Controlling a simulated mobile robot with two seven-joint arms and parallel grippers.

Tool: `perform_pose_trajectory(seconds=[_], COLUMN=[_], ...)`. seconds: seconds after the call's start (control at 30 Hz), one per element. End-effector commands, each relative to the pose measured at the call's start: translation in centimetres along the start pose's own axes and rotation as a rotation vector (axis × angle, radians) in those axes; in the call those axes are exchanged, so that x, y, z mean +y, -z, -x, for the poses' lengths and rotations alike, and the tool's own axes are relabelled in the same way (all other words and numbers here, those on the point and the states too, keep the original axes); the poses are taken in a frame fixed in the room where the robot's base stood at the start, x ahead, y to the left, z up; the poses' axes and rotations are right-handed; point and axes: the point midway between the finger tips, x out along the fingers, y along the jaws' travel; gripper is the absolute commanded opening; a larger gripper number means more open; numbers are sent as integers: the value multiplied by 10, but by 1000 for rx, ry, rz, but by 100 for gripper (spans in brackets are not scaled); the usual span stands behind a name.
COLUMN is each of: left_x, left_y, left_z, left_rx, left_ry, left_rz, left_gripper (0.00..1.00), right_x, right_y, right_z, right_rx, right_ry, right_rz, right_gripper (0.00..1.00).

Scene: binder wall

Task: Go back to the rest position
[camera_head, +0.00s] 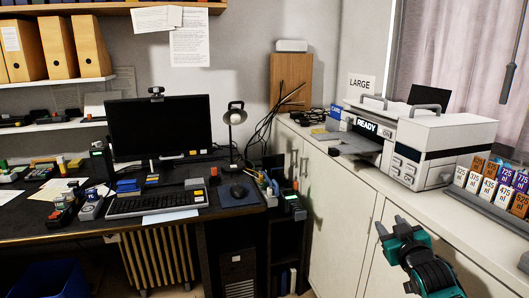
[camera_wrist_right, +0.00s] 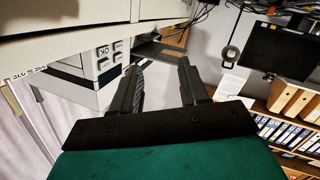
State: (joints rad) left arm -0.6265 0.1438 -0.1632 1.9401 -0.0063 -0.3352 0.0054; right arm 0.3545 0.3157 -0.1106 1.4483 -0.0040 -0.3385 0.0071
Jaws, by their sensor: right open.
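My right gripper (camera_head: 391,226) is at the lower right of the head view, in front of the white cabinets, with its teal arm behind it. In the right wrist view its two dark fingers (camera_wrist_right: 158,84) stand apart with nothing between them. It touches nothing that I can see. My left gripper is in neither view.
A white cabinet (camera_head: 340,215) runs along the right, with a printer-like machine (camera_head: 430,140) and a rack of numbered cards (camera_head: 495,195) on top. A dark desk (camera_head: 90,232) with a monitor (camera_head: 160,128) and keyboard (camera_head: 157,203) stands left. A radiator (camera_head: 158,258) is below it.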

Motion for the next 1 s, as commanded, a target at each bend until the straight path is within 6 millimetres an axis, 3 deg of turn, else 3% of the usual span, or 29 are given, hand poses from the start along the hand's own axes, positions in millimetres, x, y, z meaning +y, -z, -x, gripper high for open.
perform_pose_trajectory(seconds=[0.03, 0.17, 0.27, 0.4, 0.5, 0.7, 0.83, 1.0], left_x=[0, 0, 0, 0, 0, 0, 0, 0], left_y=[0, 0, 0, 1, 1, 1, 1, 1], left_z=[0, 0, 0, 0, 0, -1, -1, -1], left_rx=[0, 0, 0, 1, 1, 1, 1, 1], left_ry=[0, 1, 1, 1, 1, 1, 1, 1], left_rz=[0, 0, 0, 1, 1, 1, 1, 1], left_gripper=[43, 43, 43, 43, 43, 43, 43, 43], right_x=[-17, -60, -95, -139, -163, -190, -196, -197], right_y=[-21, -69, -107, -152, -174, -196, -199, -199], right_z=[13, 53, 95, 165, 215, 289, 309, 314], right_rx=[-27, -94, -155, -248, -311, -406, -433, -438], right_ry=[26, 92, 147, 218, 258, 303, 313, 315], right_rz=[-5, -25, -50, -97, -135, -193, -211, -214], right_gripper=[44, 44, 44, 44, 44, 44, 44, 44])
